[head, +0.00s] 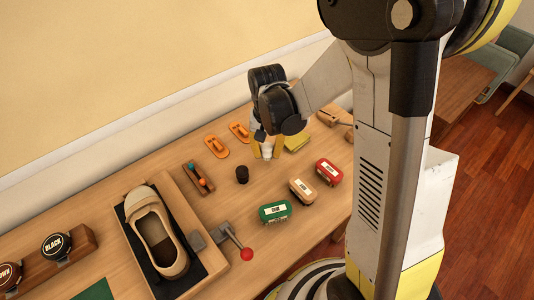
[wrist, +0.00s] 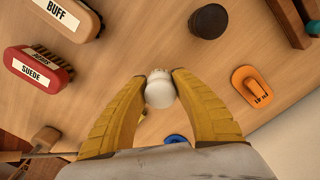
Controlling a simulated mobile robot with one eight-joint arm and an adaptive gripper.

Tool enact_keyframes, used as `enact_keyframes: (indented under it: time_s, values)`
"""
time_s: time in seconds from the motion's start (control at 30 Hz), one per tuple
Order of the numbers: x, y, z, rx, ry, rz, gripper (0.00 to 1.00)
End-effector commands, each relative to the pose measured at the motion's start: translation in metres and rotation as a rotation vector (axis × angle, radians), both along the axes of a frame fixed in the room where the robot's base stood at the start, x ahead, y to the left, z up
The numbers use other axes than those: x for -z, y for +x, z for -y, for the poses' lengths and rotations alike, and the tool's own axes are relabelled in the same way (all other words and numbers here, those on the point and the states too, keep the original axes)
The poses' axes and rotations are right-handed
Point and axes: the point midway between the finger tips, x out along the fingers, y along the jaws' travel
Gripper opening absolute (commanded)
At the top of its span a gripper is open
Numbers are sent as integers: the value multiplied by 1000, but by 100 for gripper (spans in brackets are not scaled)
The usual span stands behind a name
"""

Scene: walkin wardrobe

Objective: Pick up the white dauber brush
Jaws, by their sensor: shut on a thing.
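In the wrist view the white dauber brush (wrist: 160,91) shows as a rounded white end between my two yellow fingertips. My gripper (wrist: 160,82) is shut on it, with one finger on each side. There the brush is mostly hidden by the fingers and the arm. I cannot tell whether it touches the bench.
The bench (head: 222,190) holds a black round pot (head: 242,174), two orange pieces (head: 216,146), and green (head: 274,211), tan (head: 302,190) and red (head: 328,171) brushes. A shoe (head: 158,240) sits in a tray front left. A wall stands behind.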

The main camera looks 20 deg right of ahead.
Motion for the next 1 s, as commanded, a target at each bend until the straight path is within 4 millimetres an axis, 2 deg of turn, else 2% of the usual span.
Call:
enact_keyframes:
  time_s: [0.03,0.3,0.5,0.7,1.0]
  values:
    - [-16,0,0,0,0,0,1]
    - [-50,-31,52,6,0,0,1]
    - [-69,-49,82,4,0,0,1]
    - [-78,-58,97,2,0,0,1]
    - [-80,-60,100,0,0,0,1]
